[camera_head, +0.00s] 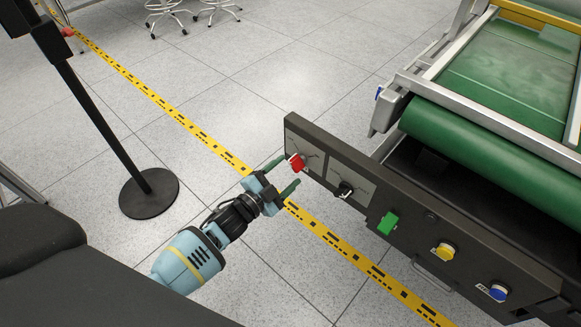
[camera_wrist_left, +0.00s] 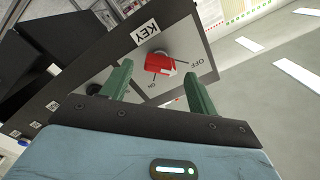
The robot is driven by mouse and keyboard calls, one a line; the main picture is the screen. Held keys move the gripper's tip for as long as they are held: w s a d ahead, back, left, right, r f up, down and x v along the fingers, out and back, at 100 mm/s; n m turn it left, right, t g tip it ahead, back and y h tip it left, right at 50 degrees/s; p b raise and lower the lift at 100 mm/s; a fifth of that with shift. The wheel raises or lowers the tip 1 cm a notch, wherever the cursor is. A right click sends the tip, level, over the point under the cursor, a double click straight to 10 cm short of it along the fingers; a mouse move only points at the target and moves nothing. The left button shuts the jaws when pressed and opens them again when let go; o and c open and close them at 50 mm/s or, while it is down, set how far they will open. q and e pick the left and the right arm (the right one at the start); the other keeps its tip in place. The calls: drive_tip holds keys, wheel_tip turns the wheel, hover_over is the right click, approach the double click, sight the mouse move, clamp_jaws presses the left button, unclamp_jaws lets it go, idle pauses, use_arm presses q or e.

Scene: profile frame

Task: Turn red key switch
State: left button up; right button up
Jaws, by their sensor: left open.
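The red key switch (camera_head: 297,163) sits on a grey plate at the left end of the dark control panel (camera_head: 430,215). In the left wrist view the red key switch (camera_wrist_left: 160,64) shows under a KEY label, with OFF and ON marks beside it. My left gripper (camera_head: 283,176) is open, with its green fingers pointing at the panel. In the left wrist view its fingertips (camera_wrist_left: 160,80) lie on either side of the switch's lower part, and I cannot tell whether they touch it. My right gripper is not in view.
A black switch (camera_head: 345,189), a green switch (camera_head: 388,223), a yellow button (camera_head: 443,252) and a blue button (camera_head: 493,292) line the panel. A green conveyor (camera_head: 500,90) stands behind. A black post base (camera_head: 149,193) is at left. Floor between is clear.

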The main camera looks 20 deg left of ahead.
use_arm(q)
drive_tip(key=v, duration=0.5)
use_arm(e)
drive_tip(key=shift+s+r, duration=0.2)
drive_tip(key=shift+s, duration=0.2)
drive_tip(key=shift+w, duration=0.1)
